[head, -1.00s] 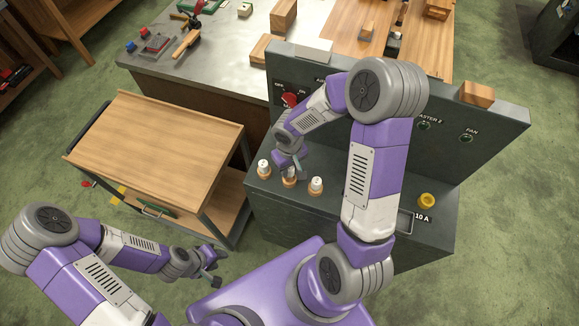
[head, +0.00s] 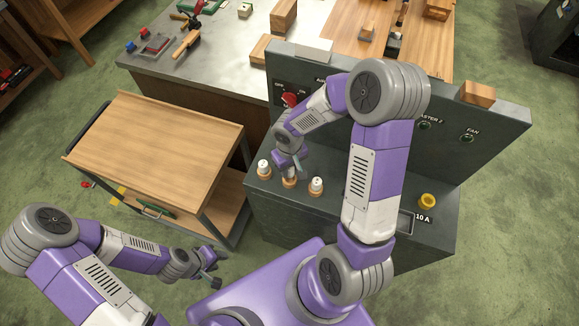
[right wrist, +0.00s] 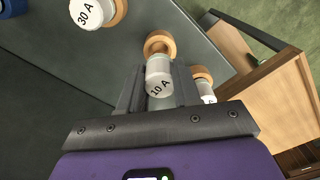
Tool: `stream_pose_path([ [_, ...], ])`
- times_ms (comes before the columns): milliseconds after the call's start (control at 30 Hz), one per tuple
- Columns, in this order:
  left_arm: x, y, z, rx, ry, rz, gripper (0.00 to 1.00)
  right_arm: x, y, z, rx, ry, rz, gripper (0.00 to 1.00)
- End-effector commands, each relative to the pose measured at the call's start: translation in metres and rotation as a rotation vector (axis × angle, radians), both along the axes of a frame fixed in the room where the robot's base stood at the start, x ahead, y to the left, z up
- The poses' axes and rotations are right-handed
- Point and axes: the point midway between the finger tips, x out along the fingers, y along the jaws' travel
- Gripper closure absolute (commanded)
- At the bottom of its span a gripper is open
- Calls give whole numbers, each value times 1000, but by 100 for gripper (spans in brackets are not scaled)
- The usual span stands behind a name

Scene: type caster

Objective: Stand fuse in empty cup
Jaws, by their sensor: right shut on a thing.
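A white fuse marked 10 A (right wrist: 159,82) is between the fingers of my right gripper (right wrist: 158,92), which is shut on it. Its far end is at a wooden cup (right wrist: 160,43); I cannot tell if it sits inside or just clear. In the head view my right gripper (head: 290,172) is over the middle cup (head: 289,183) of a row on the grey cabinet. White fuses stand in the cups on either side, left (head: 264,167) and right (head: 316,185).
The grey cabinet (head: 275,215) has an upright back panel with a red handle (head: 290,99) close to my right forearm. A wooden-topped cart (head: 160,135) stands to the left. A workbench (head: 225,70) with tools is behind.

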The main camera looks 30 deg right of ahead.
Motion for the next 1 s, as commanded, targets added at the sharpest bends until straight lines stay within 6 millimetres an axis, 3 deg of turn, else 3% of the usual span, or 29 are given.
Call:
stream_pose_path([
  [1000,0,0,-11,0,0,0,61,0,0,-7,0,0,-1,100],
])
